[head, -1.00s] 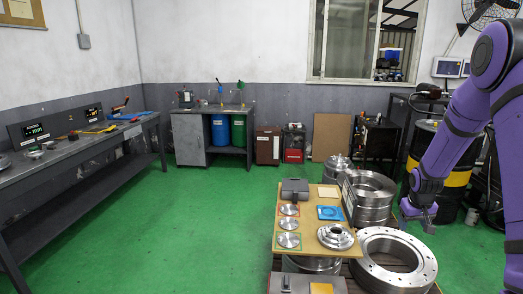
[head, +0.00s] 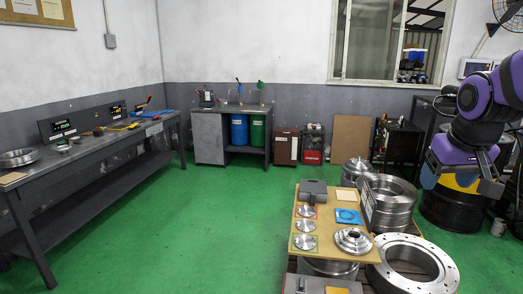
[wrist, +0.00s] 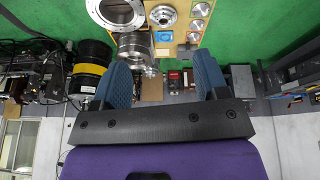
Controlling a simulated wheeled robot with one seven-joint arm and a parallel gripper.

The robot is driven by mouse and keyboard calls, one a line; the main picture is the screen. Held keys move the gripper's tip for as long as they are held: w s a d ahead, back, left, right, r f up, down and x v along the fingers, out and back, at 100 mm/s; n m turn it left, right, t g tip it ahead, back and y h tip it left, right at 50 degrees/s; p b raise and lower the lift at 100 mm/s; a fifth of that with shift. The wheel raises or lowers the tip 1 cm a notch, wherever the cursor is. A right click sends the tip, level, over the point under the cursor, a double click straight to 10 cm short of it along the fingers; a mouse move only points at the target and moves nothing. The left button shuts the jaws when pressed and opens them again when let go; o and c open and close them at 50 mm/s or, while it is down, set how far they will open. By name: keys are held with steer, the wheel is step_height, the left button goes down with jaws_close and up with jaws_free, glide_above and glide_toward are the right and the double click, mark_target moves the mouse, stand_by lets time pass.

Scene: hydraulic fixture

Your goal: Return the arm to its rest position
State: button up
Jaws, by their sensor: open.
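My purple arm (head: 462,140) is at the right edge of the head view, folded with its upper links raised. My gripper (head: 490,187) hangs at its end in front of the yellow and black drum (head: 447,207). In the wrist view my gripper (wrist: 162,72) shows two blue ribbed fingers spread wide apart. Nothing is visible between them but distant background. The gripper is apart from the wooden board and its parts.
A wooden board (head: 325,228) with metal discs, a blue pad and a flanged part stands at lower centre. A large metal ring (head: 440,264) lies right of it. A long grey workbench (head: 100,150) lines the left wall. The green floor (head: 210,220) between is clear.

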steer(key=s+a+r, duration=0.1)
steer(key=s+a, duration=0.2)
steer(key=s, duration=0.5)
steer(key=s+a+r+t+y, duration=0.1)
steer(key=s+a+r, duration=0.1)
steer(key=s, duration=0.5)
steer(key=shift+s+a+n, duration=0.35)
steer(key=shift+a+n, duration=0.05)
steer(key=shift+a, duration=0.1)
